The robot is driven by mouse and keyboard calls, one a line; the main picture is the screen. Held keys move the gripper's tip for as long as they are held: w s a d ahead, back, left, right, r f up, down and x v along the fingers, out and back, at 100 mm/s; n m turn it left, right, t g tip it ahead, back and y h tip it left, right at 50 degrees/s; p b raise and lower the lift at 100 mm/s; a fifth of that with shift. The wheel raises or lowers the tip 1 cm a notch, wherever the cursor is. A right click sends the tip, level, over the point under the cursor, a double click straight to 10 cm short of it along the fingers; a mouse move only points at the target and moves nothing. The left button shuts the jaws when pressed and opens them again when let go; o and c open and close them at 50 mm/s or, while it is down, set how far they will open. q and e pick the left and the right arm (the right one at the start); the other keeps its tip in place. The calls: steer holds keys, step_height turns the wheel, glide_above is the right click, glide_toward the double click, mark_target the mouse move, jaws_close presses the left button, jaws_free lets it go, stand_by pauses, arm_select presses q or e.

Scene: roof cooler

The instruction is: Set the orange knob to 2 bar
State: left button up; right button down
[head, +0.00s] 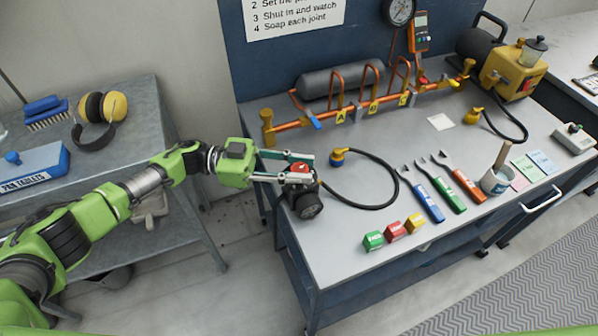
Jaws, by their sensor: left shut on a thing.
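The orange knob (300,167), looking reddish here, sits on top of a dark regulator (303,203) at the left edge of the grey workbench (345,240). A small round gauge (309,211) faces the front of the regulator; its reading is too small to make out. My left gripper (303,171) reaches in from the left and is shut on the knob, one finger on its far side and one on its near side. The fingers hide part of the knob and any scale marks. My right gripper is out of view.
Red, green and yellow blocks (395,229) and several coloured-handled tools (446,190) lie on the bench. Copper pipework (340,115) runs behind. A side table (110,140) stands left, across a floor gap.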

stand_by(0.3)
arm_select(q)
steer(key=o, duration=1.1)
steer(key=shift+d, duration=0.1)
steer(key=shift+o, duration=0.2)
steer(key=w+a, duration=0.1)
steer(key=a, duration=1.1)
steer(key=shift+w, duration=0.3)
